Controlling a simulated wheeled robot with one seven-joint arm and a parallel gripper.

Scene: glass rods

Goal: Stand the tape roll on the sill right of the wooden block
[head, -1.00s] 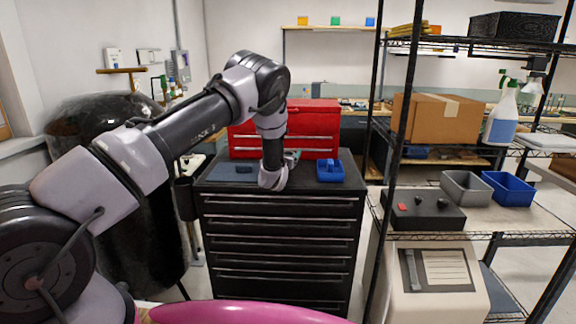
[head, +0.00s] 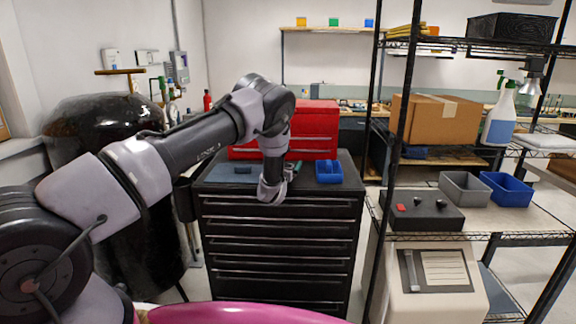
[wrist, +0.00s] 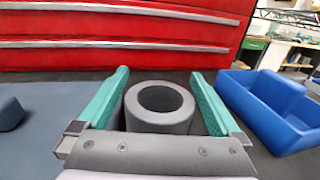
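A grey hollow roll (wrist: 160,122), which looks like the tape roll, sits on the black cabinet top with its round hole facing up in the wrist view. My gripper (wrist: 160,78) has its two green fingers spread, one on each side of the roll. Dark gaps show between the roll and the fingers, so it is open. In the head view my gripper (head: 289,172) is low over the cabinet top, and the roll cannot be made out there. I cannot clearly make out the wooden block. A pale ledge (head: 20,146) by the left wall may be the sill.
A red toolbox (head: 312,130) stands behind the roll on the black drawer cabinet (head: 280,235). A blue divided bin (head: 328,172) is to the right, and a flat blue-grey item (wrist: 35,125) to the left. A wire shelf post (head: 396,150) rises right of the cabinet.

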